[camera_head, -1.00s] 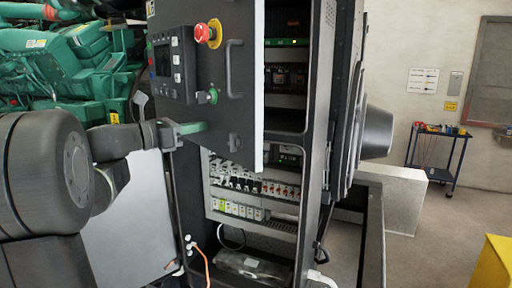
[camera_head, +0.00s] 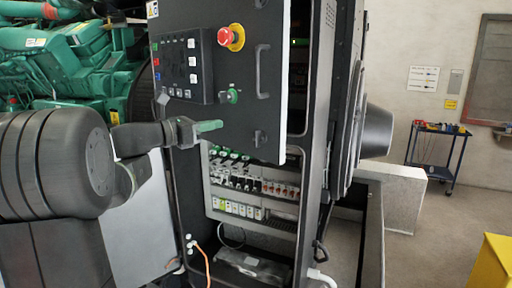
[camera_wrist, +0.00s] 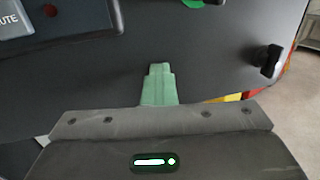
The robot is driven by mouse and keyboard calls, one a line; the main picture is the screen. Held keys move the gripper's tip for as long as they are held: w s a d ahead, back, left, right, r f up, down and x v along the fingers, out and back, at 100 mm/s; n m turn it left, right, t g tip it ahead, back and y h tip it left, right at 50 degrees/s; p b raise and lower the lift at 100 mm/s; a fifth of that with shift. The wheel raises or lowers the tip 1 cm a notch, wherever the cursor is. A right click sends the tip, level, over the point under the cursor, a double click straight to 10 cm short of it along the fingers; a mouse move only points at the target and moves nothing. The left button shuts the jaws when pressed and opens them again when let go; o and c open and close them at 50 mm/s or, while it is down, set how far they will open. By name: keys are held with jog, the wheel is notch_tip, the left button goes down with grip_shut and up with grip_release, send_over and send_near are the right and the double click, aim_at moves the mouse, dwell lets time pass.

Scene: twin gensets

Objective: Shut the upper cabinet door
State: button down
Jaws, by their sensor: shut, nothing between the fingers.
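The upper cabinet door (camera_head: 226,105) is a dark panel with a display, a red knob on a yellow ring, a green key switch and a bar handle (camera_head: 262,71). It stands partly open, with a gap at its right edge showing the cabinet inside (camera_head: 299,70). My gripper (camera_head: 209,126) is shut and empty, its green fingertips at the lower part of the door's outer face. In the wrist view the closed fingertips (camera_wrist: 158,84) lie over the dark door face (camera_wrist: 200,50); whether they touch it I cannot tell.
Below the door, the lower cabinet bay (camera_head: 240,185) is open, with rows of breakers and wires. A green genset (camera_head: 60,65) stands behind at the left. A tool cart (camera_head: 437,150) and a yellow box (camera_head: 493,264) stand at the right, with clear floor between.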

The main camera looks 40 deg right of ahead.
jog(key=shift+w+d+p, duration=0.55)
jog(key=shift+d+p, duration=1.05)
jog(key=shift+d, duration=4.15)
jog(key=w+a+b, duration=0.1)
jog(key=a, duration=0.8)
jog(key=shift+w, duration=0.1)
jog(key=s+d, duration=0.1)
jog(key=d, duration=0.7)
jog(key=shift+d+p, duration=0.25)
jog(key=shift+p, duration=0.15)
jog(key=shift+s, duration=0.1)
